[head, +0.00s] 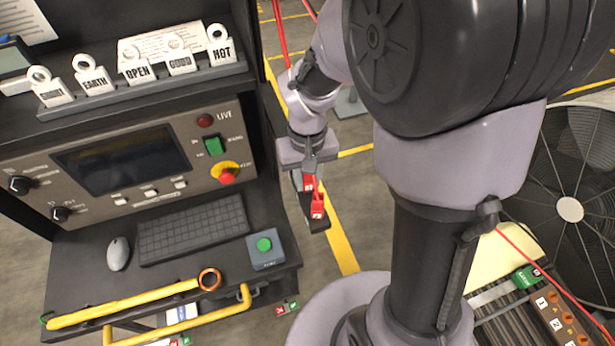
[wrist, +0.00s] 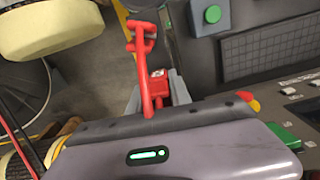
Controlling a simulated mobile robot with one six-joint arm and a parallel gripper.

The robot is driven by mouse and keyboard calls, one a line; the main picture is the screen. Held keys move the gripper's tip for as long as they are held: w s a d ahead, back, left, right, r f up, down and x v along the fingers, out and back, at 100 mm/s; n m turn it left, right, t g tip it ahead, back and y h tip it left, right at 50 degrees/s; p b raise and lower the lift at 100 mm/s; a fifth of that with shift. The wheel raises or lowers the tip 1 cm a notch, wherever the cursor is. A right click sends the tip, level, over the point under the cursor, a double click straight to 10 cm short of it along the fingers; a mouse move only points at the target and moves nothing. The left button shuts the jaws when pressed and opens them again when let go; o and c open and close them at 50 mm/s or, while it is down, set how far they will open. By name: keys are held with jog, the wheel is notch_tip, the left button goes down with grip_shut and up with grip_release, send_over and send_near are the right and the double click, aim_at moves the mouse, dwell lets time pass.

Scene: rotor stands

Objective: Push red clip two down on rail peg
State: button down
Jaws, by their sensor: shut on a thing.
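The console left of the rail holds a keyboard (head: 192,230), a mouse (head: 118,254) and a green button box (head: 265,250). A large fan (head: 575,190) stands at right. Floor shows beside the rail.

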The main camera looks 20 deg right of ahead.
jog(key=shift+f+b, duration=0.4)
jog(key=shift+f, duration=0.05)
jog(key=c, duration=1.1)
grip_release()
